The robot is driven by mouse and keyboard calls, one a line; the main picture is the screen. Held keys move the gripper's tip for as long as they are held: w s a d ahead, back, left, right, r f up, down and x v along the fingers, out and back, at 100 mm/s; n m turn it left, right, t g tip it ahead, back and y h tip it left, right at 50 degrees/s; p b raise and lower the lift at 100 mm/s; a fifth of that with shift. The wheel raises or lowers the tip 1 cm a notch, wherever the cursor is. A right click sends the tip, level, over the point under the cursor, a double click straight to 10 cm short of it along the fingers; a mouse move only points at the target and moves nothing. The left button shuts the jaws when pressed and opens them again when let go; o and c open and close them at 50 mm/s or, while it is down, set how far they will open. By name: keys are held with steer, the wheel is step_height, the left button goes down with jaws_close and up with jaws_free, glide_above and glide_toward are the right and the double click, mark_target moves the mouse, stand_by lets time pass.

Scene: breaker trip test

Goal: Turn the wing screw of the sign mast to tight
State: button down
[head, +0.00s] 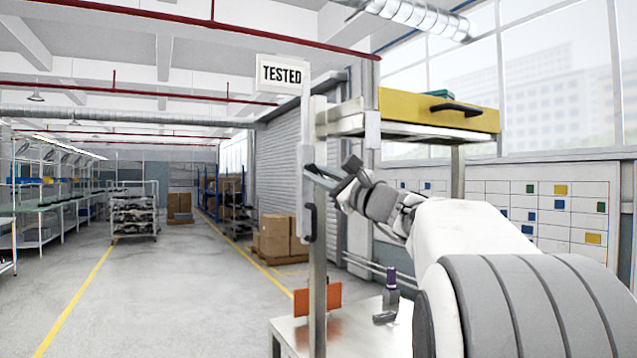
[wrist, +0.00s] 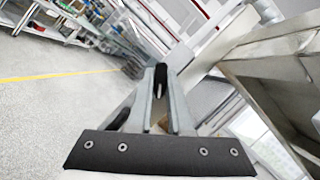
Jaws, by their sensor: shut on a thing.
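The sign mast (head: 306,125) is a pale upright carrying a white sign (head: 282,74) that reads TESTED. It runs along the upper part of a metal post (head: 318,265). My gripper (head: 314,172) reaches in from the right and meets the mast side at mid-height. In the wrist view my gripper (wrist: 161,90) has its two grey fingers closed around a small black piece, the wing screw (wrist: 161,74). The fingers hide most of the screw, and its turned position cannot be told. In the head view the screw is hidden at the fingertips.
A black handle (head: 309,222) sits on the post below my gripper. Below are a bench top (head: 350,335), an orange plate (head: 331,296) and a dark bottle (head: 391,290). The aisle at left is open.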

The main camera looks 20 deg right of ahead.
steer(key=m+t+h+b, duration=0.1)
steer(key=m, duration=0.2)
steer(key=m+h+b, duration=0.1)
steer(key=m, duration=0.2)
steer(key=shift+a+f+t+h, duration=0.15)
steer(key=shift+t+h, duration=0.15)
steer(key=shift+t, duration=0.1)
steer(key=shift+m+h+b, duration=0.6)
steer(key=shift+m+h, duration=0.8)
steer(key=shift+m, duration=1.5)
steer(key=c, duration=0.8)
jaws_free()
steer(key=shift+c, duration=0.2)
